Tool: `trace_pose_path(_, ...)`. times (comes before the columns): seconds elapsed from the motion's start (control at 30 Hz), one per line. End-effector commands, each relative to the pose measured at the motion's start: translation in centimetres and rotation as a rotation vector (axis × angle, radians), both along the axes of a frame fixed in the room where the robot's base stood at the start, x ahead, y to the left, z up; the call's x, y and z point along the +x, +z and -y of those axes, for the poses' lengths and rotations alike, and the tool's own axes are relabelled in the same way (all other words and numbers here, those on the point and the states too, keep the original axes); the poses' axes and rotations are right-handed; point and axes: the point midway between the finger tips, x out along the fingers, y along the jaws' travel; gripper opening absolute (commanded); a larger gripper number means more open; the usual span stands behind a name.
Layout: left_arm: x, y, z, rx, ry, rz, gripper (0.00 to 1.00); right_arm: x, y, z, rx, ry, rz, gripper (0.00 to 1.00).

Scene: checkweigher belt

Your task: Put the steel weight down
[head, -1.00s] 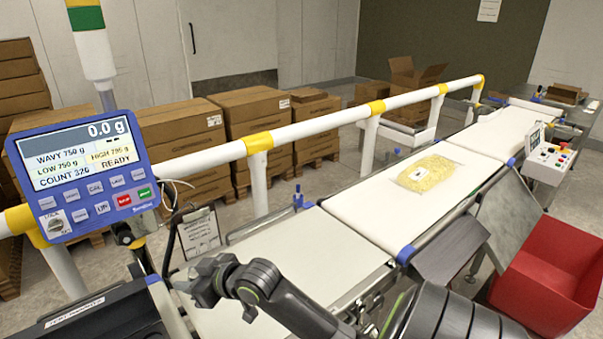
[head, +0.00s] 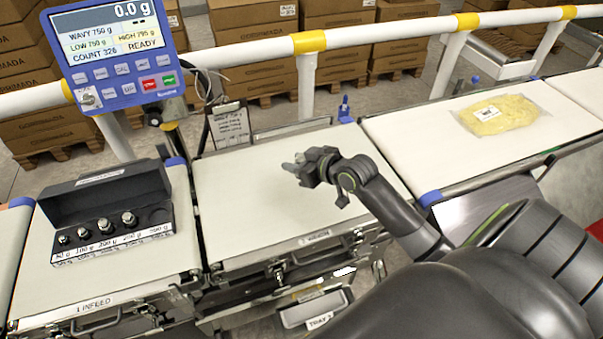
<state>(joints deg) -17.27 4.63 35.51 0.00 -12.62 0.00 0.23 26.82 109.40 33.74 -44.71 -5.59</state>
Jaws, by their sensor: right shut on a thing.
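My right gripper (head: 296,168) reaches in from the right over the middle weigh belt (head: 235,215). It is shut on a small grey thing at its tips, which I take to be the steel weight; the fingers hide most of it. I cannot tell the gap between it and the belt, but the display (head: 112,40) reads 0.0 g and READY. An open black weight case (head: 105,195) stands on the infeed belt at the left, with several steel weights in a labelled front row. My left gripper is not in view.
A bag of yellow food (head: 497,114) lies on the belt at the right. A white guard rail (head: 380,40) with yellow joints runs behind the belts. A clipboard (head: 230,125) hangs behind the weigh belt, whose surface is otherwise clear.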

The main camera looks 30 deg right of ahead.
Motion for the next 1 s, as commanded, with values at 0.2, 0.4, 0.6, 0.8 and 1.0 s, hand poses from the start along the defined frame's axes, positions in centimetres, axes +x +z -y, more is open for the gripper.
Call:
trace_pose_path(0.2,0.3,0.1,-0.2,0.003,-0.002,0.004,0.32,0.0,-2.2,0.0,0.0,0.0,0.003,0.0)
trace_pose_path(0.4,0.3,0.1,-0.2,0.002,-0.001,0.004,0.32,0.0,-4.9,-0.1,0.001,0.0,0.002,0.0)
trace_pose_path(0.6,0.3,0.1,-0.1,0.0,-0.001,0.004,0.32,0.1,-5.6,-0.1,-0.001,0.001,0.006,0.0)
trace_pose_path(0.8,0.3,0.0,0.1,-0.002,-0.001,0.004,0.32,0.0,-5.7,0.0,-0.002,0.0,0.006,0.0)
trace_pose_path(1.0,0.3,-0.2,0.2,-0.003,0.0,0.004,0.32,0.0,-6.0,0.0,-0.002,0.0,0.001,0.49)
